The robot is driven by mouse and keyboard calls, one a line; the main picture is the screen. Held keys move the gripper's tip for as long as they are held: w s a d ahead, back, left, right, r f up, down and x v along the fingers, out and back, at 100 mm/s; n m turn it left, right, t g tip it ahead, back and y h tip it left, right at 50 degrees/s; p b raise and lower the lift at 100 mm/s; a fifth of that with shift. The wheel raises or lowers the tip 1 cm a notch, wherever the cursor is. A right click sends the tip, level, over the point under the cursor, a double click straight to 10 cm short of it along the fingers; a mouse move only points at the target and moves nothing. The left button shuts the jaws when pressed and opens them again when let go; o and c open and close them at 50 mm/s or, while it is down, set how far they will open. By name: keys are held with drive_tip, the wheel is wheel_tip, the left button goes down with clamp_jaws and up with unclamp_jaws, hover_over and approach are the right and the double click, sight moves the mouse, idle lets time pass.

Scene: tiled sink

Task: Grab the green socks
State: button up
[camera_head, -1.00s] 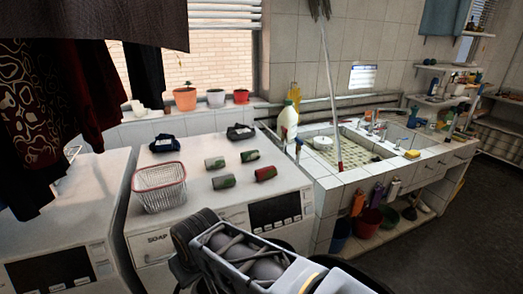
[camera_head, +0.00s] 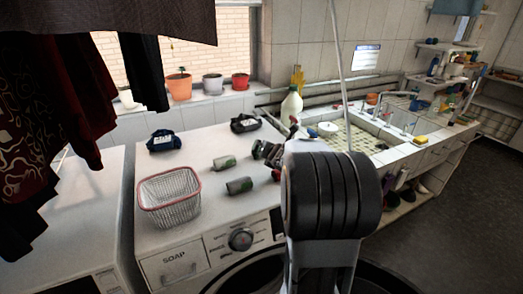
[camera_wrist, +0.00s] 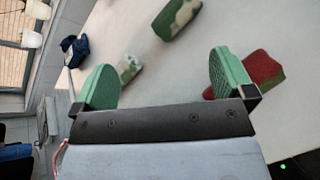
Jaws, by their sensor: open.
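Several rolled sock bundles lie on the white washing machine top (camera_head: 205,213). A grey-green bundle (camera_head: 239,186) and another grey-green one (camera_head: 224,163) show in the head view. In the wrist view, a green-and-pale bundle (camera_wrist: 176,18) lies ahead of my gripper (camera_wrist: 166,82), and a paler green-grey one (camera_wrist: 128,68) lies nearer the left finger. A red-and-green bundle (camera_wrist: 260,73) lies by the right finger, partly covered by it. My gripper (camera_head: 267,153) is open and empty above the machine top, its green-padded fingers apart. My arm hides part of the bundles in the head view.
A wire basket (camera_head: 170,198) stands at the machine's left front. Dark blue bundles (camera_head: 165,141) (camera_head: 244,123) lie at the back. A white bottle (camera_head: 291,106) stands beside the sink (camera_head: 365,140). Clothes hang at the left (camera_head: 50,110).

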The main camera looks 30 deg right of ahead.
drive_tip(key=d+n, duration=0.1)
drive_tip(key=n, duration=0.1)
drive_tip(key=d+f+n+y, duration=0.1)
drive_tip(key=n, duration=0.1)
drive_tip(key=d+f+n+y, duration=0.1)
drive_tip(key=n, duration=0.2)
drive_tip(key=shift+w+d+t, duration=0.35)
drive_tip(key=shift+t, duration=0.05)
drive_tip(key=shift+w+d+f+n, duration=0.15)
drive_tip(key=shift+d+f+n, duration=0.1)
drive_tip(key=shift+n, duration=0.25)
drive_tip(key=shift+n+y, duration=0.3)
drive_tip(key=p+x, duration=0.2)
drive_tip(key=x, duration=0.6)
drive_tip(key=shift+w, duration=0.15)
drive_tip(key=p+x, duration=0.2)
drive_tip(key=x, duration=0.1)
drive_tip(key=shift+w, duration=0.3)
drive_tip(key=shift+p+x, duration=0.45)
drive_tip(key=shift+x, duration=0.4)
drive_tip(key=shift+c, duration=0.2)
drive_tip(key=c, duration=0.6)
